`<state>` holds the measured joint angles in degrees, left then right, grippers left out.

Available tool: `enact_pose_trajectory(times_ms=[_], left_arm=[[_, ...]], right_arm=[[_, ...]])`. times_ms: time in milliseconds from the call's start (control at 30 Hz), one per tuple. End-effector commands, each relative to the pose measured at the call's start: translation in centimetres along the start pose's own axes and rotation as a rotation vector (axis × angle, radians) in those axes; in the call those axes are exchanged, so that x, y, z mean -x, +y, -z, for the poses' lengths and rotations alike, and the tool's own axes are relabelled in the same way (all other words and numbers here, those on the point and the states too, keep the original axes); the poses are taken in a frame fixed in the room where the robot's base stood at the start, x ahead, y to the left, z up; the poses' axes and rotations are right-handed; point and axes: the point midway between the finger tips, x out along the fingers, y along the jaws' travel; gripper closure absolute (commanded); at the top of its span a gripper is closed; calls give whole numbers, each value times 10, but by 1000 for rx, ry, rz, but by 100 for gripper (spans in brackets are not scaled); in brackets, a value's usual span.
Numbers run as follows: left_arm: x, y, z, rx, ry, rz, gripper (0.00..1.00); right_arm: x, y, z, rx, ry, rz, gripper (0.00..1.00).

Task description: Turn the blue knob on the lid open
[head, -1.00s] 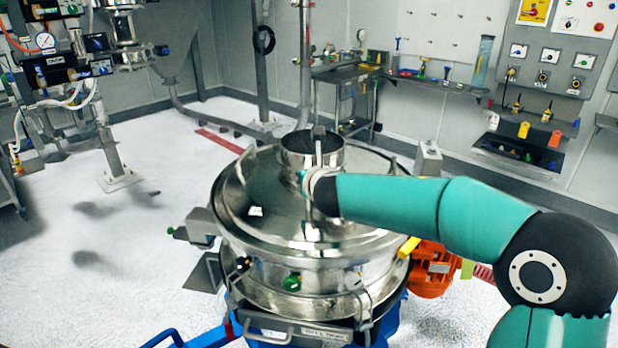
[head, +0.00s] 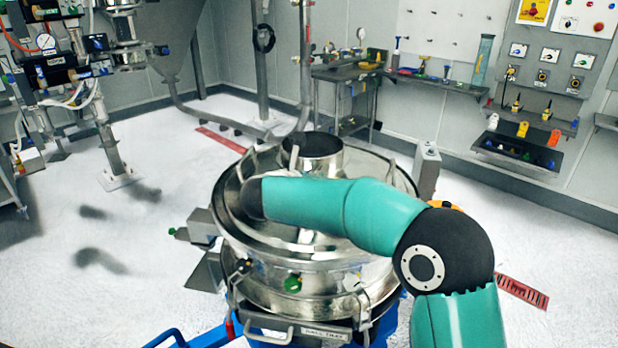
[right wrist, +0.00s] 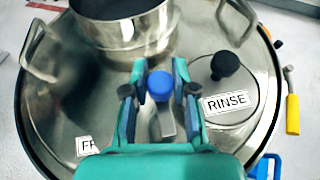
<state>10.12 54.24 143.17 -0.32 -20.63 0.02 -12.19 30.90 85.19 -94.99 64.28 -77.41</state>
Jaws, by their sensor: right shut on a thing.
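The blue knob (right wrist: 160,86) stands on the steel lid (right wrist: 60,100) of the sifter, with a flat metal lever under it. My right gripper (right wrist: 160,78) has its two teal fingers on either side of the knob and is shut on it. In the head view the lid (head: 330,245) shows on the round sifter, but my right forearm and wrist hide the knob and the gripper there. My left gripper is in neither current view.
A black knob (right wrist: 225,65) stands beside a RINSE label (right wrist: 226,102), right of the blue knob. An open steel neck (right wrist: 122,32) rises behind it. Bent handles (right wrist: 38,50) stand on the lid. A yellow-handled lever (right wrist: 292,112) is beyond the rim.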

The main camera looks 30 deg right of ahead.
Motion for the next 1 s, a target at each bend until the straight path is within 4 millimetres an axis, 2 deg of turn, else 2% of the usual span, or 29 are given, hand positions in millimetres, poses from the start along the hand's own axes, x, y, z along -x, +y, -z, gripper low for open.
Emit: enact_pose_trajectory(times_ms=[300,333,467,500,833,1000], left_arm=[[0,0,0,0,0,0,60],[0,0,0,0,0,0,60],[0,0,0,0,0,0,60],[0,0,0,0,0,0,60],[0,0,0,0,0,0,60],[1,0,0,0,0,0,60]], right_arm=[[0,0,-1,-2,-2,-1,100],[0,0,-1,-2,-2,-1,72],[0,0,-1,-2,-2,-1,51],[0,0,-1,-2,-2,-1,48],[2,0,0,-1,-1,-1,48],[18,1,-1,-2,-1,-3,48]])
